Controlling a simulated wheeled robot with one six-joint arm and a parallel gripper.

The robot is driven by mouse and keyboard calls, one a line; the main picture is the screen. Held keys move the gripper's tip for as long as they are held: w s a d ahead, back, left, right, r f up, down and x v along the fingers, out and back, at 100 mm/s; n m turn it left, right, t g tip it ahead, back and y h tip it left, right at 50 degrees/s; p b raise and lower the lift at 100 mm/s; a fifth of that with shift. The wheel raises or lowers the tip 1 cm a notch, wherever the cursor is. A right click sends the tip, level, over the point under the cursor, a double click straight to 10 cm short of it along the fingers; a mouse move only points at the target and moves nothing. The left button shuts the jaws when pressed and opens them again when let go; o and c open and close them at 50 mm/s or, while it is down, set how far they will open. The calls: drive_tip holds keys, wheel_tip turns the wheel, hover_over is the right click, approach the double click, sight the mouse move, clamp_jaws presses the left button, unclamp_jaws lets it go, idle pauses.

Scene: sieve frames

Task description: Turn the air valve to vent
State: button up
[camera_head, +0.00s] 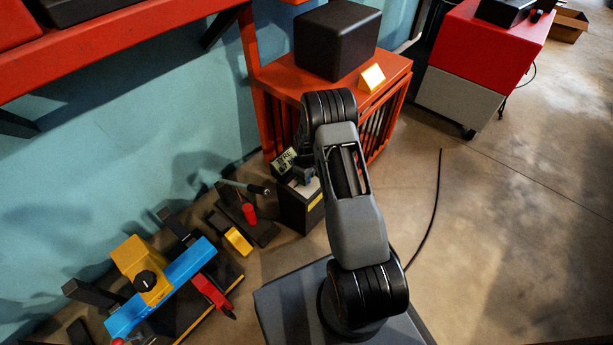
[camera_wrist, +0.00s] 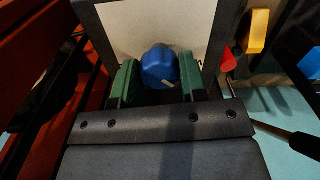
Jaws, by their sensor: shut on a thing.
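A blue knob (camera_wrist: 160,66), which I take to be the air valve, stands in front of a pale panel (camera_wrist: 118,24) with a dark frame in the wrist view. A small pale mark shows low on its right side. My gripper (camera_wrist: 157,77) has its two green-faced fingers on either side of the knob and is shut on it. In the head view my gripper (camera_head: 291,168) is at a dark box (camera_head: 299,212) beside the orange cabinet. I cannot read any vent marking.
The orange cabinet (camera_head: 391,77) stands behind, with a black box (camera_head: 336,39) on top. At left are a blue bar (camera_head: 186,268), a yellow block (camera_head: 136,261) and a red handle (camera_head: 211,294). A black cable (camera_head: 436,197) lies on the otherwise open floor at right.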

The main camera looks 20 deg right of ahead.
drive_tip(key=shift+w+n, duration=0.1)
drive_tip(key=shift+n, duration=1.4)
drive_tip(key=o, duration=0.9)
wheel_tip(320, 180, up, 14)
drive_tip(key=p, duration=0.5)
